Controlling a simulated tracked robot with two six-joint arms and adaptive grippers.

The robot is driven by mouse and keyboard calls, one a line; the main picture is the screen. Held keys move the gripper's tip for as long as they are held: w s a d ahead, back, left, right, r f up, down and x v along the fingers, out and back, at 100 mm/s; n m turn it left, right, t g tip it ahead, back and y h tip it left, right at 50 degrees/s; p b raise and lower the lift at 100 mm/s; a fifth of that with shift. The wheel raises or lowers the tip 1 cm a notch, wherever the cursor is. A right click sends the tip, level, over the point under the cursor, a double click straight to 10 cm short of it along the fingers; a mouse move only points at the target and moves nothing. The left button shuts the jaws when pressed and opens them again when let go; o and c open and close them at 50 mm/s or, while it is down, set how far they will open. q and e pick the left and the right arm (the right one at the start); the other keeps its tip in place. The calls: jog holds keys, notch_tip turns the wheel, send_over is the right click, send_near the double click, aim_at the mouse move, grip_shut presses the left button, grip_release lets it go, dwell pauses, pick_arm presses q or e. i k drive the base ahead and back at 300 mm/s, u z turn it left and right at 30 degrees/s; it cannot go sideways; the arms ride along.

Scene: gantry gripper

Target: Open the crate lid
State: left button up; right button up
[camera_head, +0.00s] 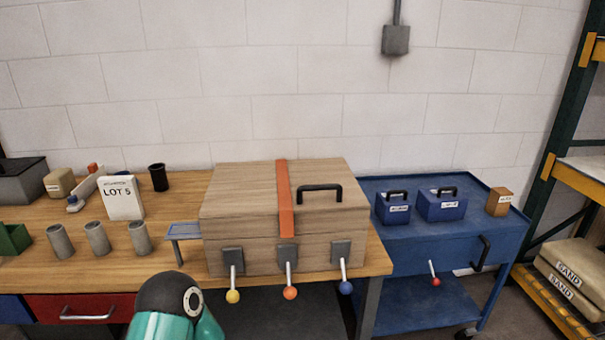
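The wooden crate (250,254) stands on the wooden bench, near its right end. Its lid (240,205) looks closed. An orange strap (284,200) runs over the lid and down its front, and a black handle (320,188) sits right of the strap. Three grey latches along the crate's lower front carry levers that hang down, with a yellow knob (233,296), an orange knob (290,293) and a blue knob (346,287). One of my arm's joints shows at the bottom, left of the crate. Neither gripper is in view.
Right of the crate is a blue cart (425,240) with two blue boxes and a small brown box (498,201). Left are grey cylinders (97,238), a white LOT 5 card (122,197) and a black cup (158,177). A shelf with sandbags (575,275) stands far right.

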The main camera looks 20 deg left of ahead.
aim_at(282, 198)
jog(key=z, duration=0.15)
jog(key=i, duration=0.4)
jog(key=u, duration=0.95)
jog(key=i, duration=0.5)
jog(key=u, duration=0.05)
